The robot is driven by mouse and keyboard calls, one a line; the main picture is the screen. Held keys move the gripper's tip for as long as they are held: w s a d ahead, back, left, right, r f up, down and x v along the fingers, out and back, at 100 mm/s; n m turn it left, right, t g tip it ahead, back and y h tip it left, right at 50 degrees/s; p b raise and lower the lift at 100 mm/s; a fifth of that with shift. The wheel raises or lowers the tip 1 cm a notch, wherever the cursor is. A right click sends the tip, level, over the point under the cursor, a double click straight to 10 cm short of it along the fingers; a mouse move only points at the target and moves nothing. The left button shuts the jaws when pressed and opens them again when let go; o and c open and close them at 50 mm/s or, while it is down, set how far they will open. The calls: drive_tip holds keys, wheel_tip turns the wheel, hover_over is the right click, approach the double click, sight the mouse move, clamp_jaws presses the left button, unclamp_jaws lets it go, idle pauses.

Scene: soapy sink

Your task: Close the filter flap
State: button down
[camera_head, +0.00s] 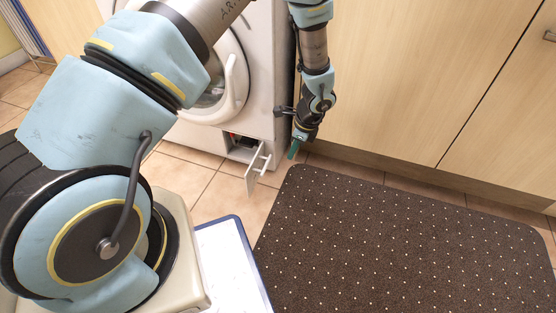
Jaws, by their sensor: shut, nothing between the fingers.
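The filter flap (253,177) is at the bottom right of the white washing machine (259,95). It stands swung open, sticking out toward me, with a pale handle on it. The opening (241,145) behind it is dark, with a small bit of red inside. My gripper (292,153) points down, to the right of the flap and near floor level. It is shut and empty, and appears apart from the flap. Its fingertips are small and greenish.
A dark dotted mat (400,240) covers the floor at the right. Wooden cabinet fronts (400,70) stand behind my gripper, with a plinth below. The tiled floor (215,190) in front of the machine is clear. The machine's round door (215,90) is partly hidden by my arm.

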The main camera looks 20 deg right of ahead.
sight(261, 171)
drive_tip(key=w+a+f+b, duration=0.4)
drive_tip(key=f, duration=0.3)
drive_tip(key=shift+a+f+b, duration=0.35)
drive_tip(key=shift+f+b, duration=0.05)
drive_tip(key=shift+a+m, duration=0.4)
